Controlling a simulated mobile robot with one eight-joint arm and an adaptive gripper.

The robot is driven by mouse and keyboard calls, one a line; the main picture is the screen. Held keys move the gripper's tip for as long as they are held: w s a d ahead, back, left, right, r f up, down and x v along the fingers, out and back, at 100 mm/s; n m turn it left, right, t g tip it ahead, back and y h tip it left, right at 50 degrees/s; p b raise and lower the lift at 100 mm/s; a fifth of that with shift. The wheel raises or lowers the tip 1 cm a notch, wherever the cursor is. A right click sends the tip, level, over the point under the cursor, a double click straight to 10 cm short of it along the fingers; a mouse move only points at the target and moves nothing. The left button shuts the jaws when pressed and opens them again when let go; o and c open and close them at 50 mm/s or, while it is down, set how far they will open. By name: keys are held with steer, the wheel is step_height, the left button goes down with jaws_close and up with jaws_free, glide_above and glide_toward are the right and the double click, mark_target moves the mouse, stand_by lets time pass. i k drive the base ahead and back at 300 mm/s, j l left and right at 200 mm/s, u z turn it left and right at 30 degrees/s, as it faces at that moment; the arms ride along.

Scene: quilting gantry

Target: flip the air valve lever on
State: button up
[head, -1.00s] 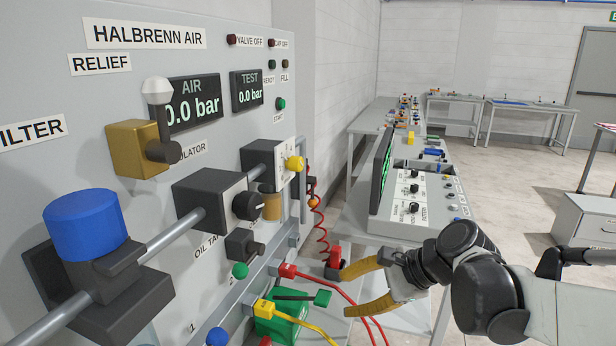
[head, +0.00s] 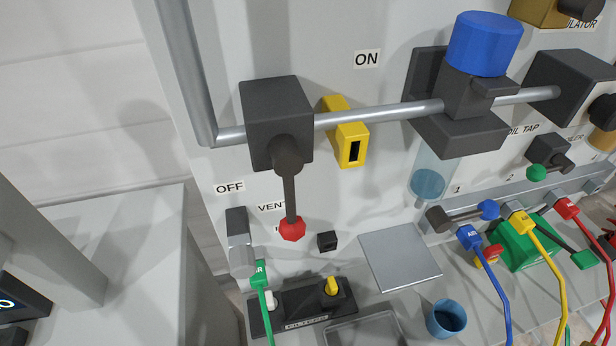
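The air valve (head: 277,112) is a dark block on the grey pipe at the centre left of the head view. Its dark lever (head: 290,190) hangs down and ends in a red knob (head: 292,231). An OFF label (head: 229,188) is to the left of the lever, and an ON label (head: 367,59) is up and right of the valve. My gripper is not in the current view.
A filter with a blue cap (head: 484,44) stands right of the valve. Below are a small black block (head: 327,241), a blue cup (head: 446,319), a grey plate (head: 400,256) and several coloured hoses. A green-ended hose (head: 260,275) hangs at lower left.

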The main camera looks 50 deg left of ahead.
mark_target(286, 159)
steer(key=u, duration=2.3)
